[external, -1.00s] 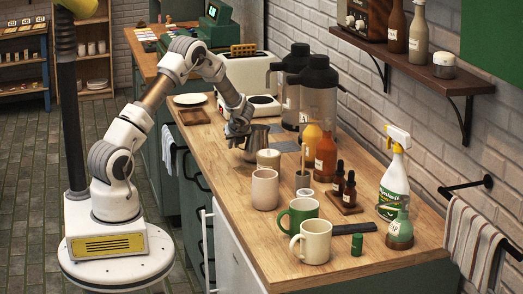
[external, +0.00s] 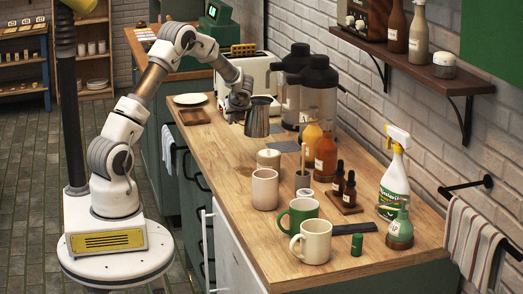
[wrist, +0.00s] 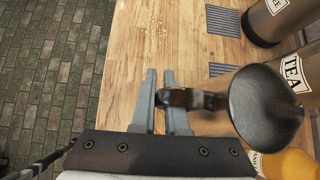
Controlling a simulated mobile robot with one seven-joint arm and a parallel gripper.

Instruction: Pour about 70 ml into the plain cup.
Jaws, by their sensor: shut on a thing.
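A grey metal pitcher (external: 257,121) hangs above the counter, roughly upright in the external view. My gripper (external: 238,106) is shut on its dark handle (wrist: 192,99), at the pitcher's left. In the wrist view the pitcher's round mouth (wrist: 262,108) looks dark grey; I cannot tell the liquid level. A pale handleless cup (external: 265,190), which looks like the plain cup, stands upright on the counter, nearer the camera than the pitcher. Its inside is not clear. The fingers also show in the wrist view (wrist: 162,80).
A small cream pot (external: 268,160) stands between pitcher and pale cup. A green mug (external: 299,212) and cream mug (external: 314,243) stand nearer the camera. Large dispensers (external: 318,90), an orange bottle (external: 326,158) and dropper bottles (external: 349,190) line the right.

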